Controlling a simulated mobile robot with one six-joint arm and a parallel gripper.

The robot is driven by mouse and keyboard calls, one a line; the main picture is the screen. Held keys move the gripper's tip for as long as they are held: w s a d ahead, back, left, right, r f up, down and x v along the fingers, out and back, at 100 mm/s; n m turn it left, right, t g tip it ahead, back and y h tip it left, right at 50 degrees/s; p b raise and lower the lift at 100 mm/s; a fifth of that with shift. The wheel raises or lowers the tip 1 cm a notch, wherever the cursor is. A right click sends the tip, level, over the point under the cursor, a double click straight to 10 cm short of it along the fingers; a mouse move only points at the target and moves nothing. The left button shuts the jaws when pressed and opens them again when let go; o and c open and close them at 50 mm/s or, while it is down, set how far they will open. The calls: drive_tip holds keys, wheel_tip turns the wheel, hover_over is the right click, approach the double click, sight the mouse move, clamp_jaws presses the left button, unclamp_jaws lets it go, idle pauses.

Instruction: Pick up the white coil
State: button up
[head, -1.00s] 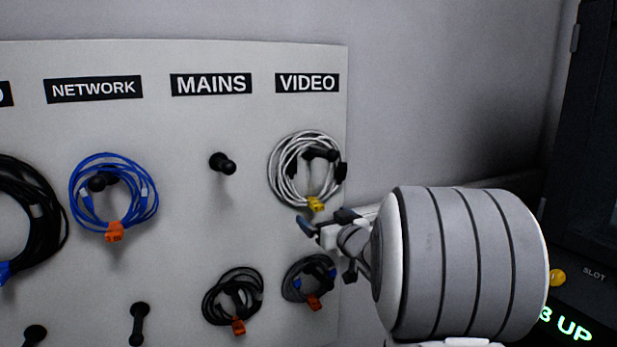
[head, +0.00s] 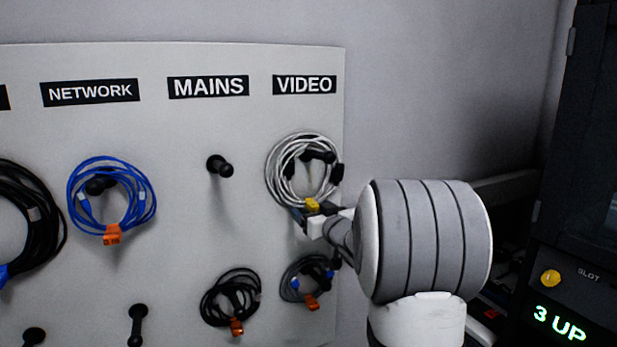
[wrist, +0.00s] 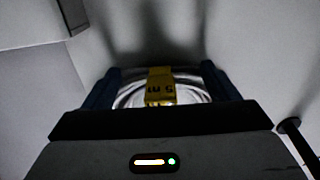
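The white coil (head: 273,172) hangs on the peg under the VIDEO label in the head view, with a yellow tag (head: 312,205) at its bottom. My gripper (head: 306,216) is at the bottom of the coil, by the tag. In the wrist view, the yellow tag (wrist: 160,86) and part of the white coil (wrist: 128,97) lie between the two blue fingers of my gripper (wrist: 158,88). The fingers stand wide apart, one on each side of the coil's lower part. Whether they touch it is not clear.
A blue coil (head: 76,217) hangs under NETWORK. The upper MAINS peg (head: 220,166) is bare. Two dark coils with orange tags hang lower, one (head: 207,310) under MAINS and one (head: 288,277) just below my gripper. A dark cabinet (head: 590,200) stands at the right.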

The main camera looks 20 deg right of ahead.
drive_tip(key=shift+r, duration=0.1)
clamp_jaws()
idle(0.5)
